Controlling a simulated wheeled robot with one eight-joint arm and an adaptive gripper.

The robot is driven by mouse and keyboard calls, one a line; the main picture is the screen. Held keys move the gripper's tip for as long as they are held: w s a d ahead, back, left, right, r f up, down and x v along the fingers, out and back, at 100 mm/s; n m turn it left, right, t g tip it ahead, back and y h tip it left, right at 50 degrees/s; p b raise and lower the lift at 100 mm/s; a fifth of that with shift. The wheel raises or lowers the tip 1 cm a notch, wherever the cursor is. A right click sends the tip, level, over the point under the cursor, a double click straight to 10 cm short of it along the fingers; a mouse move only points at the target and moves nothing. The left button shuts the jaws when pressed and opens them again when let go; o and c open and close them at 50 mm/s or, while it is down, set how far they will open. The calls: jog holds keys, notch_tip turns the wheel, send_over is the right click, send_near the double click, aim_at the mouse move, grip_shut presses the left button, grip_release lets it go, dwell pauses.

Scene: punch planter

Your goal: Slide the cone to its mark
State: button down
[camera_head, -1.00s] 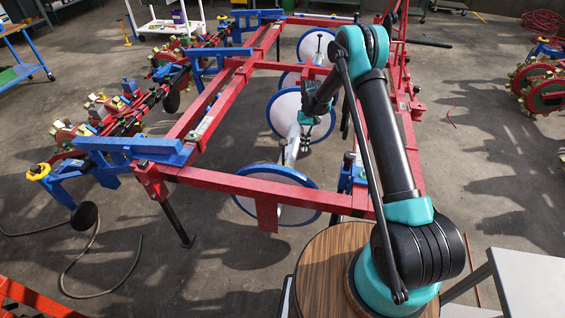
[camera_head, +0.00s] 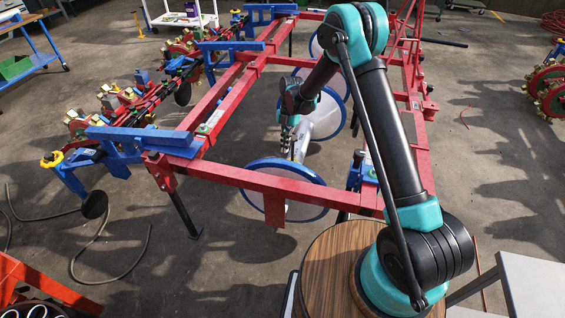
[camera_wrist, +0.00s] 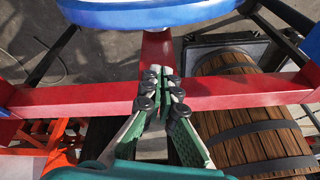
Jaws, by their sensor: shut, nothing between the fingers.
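White cone-like pieces with wide blue rims sit within the red frame. The nearest (camera_head: 262,172) is behind the front red beam, and a larger one (camera_head: 322,128) is farther back. I cannot tell which is the task's cone, and I cannot make out a mark. My gripper (camera_head: 291,150) hangs just behind the near one in the head view; contact cannot be told. In the wrist view my gripper (camera_wrist: 163,78) has its green fingers shut and empty. A white piece with a blue rim (camera_wrist: 150,12) lies beyond the fingertips there.
The front red beam (camera_head: 235,178) crosses near my gripper; it also spans the wrist view (camera_wrist: 240,92). A blue bar (camera_head: 140,136) and several planter units (camera_head: 125,100) stand at the left. A round wooden top (camera_head: 325,265) is in front. Floor at right (camera_head: 480,150) is partly clear.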

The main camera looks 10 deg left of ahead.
aim_at(283, 163)
jog(key=f+n, duration=0.1)
jog(key=f, duration=0.2)
jog(key=s+f+n, duration=0.1)
jog(key=f, duration=0.2)
jog(key=a+f+n, duration=0.1)
jog(key=f, duration=0.2)
jog(key=shift+s, duration=0.4)
jog(key=shift+w, duration=0.65)
jog(key=shift+w, duration=0.1)
jog(key=shift+w, duration=0.55)
